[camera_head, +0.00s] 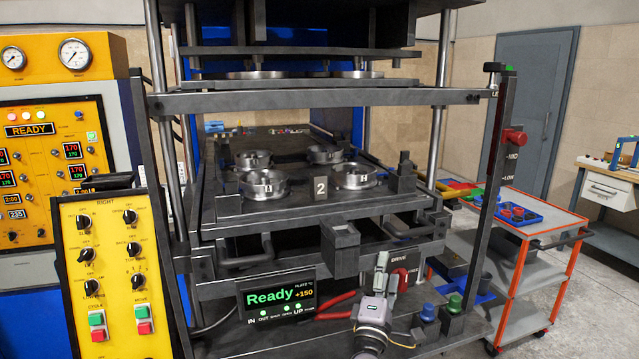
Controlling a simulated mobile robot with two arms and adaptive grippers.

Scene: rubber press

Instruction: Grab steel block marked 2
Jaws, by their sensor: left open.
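A small dark grey block with a pale "2" on its face (320,190) stands upright at the front of the press's lower plate (305,213), between two round steel moulds. The front left mould (256,190) and the front right mould (350,183) carry small marks. My left gripper (387,266) is at the bottom centre right, pointing up, in front of the press. It is open with nothing seen between its fingers. It is below and right of the block, well apart from it. My right gripper is not in view.
Press uprights and a crossbar (320,100) frame the plate. A square dark handle (340,243) juts out at the front centre. A Ready display (275,298) sits lower left of my gripper.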

